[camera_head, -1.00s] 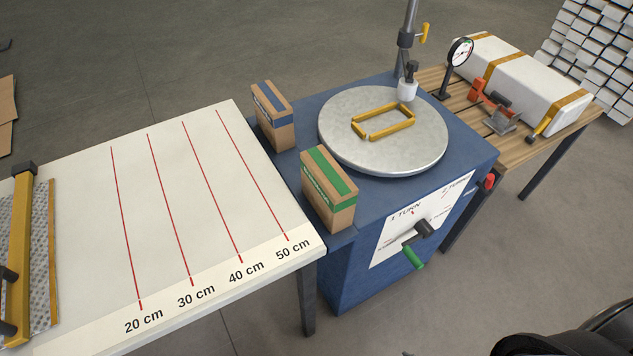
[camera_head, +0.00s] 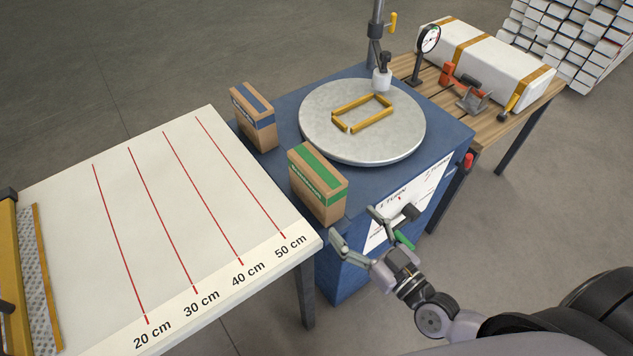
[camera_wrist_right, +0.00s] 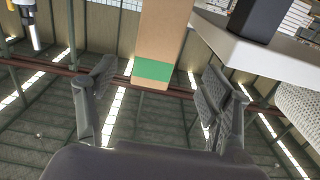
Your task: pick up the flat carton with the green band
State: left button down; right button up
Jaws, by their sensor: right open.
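The flat carton with the green band (camera_head: 318,186) is a brown box standing upright at the near left corner of the blue stand. My right gripper (camera_head: 357,228) is open, with its fingers spread just in front of and below the carton in the head view. In the right wrist view the carton (camera_wrist_right: 160,40) stands between and beyond the open fingers (camera_wrist_right: 155,95), its green band crossing it. The gripper appears empty. Contact with the carton cannot be made out. My left gripper is not in view.
A similar carton with a blue band (camera_head: 254,117) stands behind it. A round metal turntable (camera_head: 330,145) with a yellow frame (camera_head: 374,121) is to the right. A white table (camera_head: 75,240) with red distance lines adjoins on the left. A crank with a green handle (camera_head: 404,240) sits near my right gripper.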

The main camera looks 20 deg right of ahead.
aim_at(335, 205)
jog(key=x, duration=0.7)
jog(key=shift+w+a+p, duration=0.1)
jog(key=shift+w+p, duration=0.15)
jog(key=shift+p, duration=0.1)
jog(key=shift+w, duration=0.55)
jog(key=x, duration=0.4)
jog(key=shift+w, duration=0.25)
jog(key=shift+r, duration=0.1)
jog(key=c, duration=1.6)
jog(key=shift+o, duration=0.2)
jog(key=shift+r+p, duration=0.1)
jog(key=shift+p, duration=0.2)
